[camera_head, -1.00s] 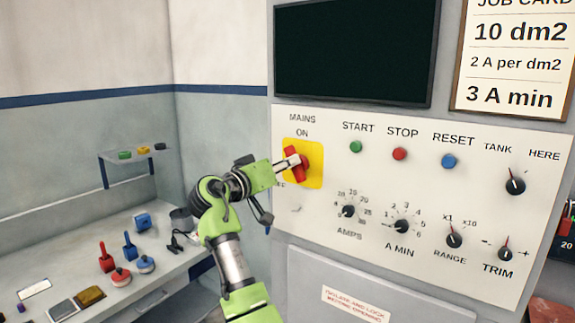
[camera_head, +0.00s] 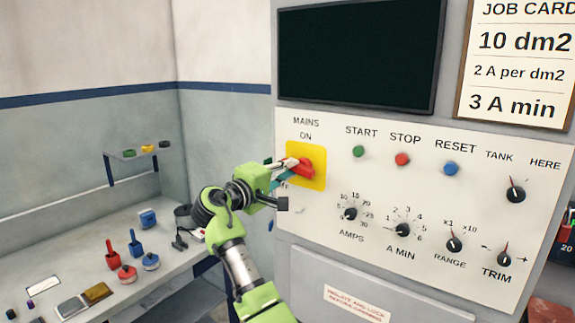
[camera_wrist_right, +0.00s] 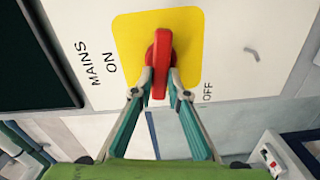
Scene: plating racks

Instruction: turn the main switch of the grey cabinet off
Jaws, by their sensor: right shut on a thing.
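The grey cabinet's main switch is a red handle (camera_head: 305,169) on a yellow plate (camera_head: 318,153), below the labels MAINS and ON. It also shows in the right wrist view (camera_wrist_right: 162,55). My right gripper (camera_head: 287,168) reaches it from the left and is shut on the red handle, with one fingertip on each side in the wrist view (camera_wrist_right: 160,83). The handle lies about sideways across the plate, its near end away from ON. The OFF label (camera_wrist_right: 208,92) shows beside the plate in the wrist view; in the head view my gripper partly hides it. My left gripper is not in view.
The white panel (camera_head: 420,190) also bears green (camera_head: 359,151), red (camera_head: 402,159) and blue (camera_head: 451,168) buttons and several black knobs. A dark screen (camera_head: 360,55) is above. A bench (camera_head: 150,285) with small red and blue items stands left.

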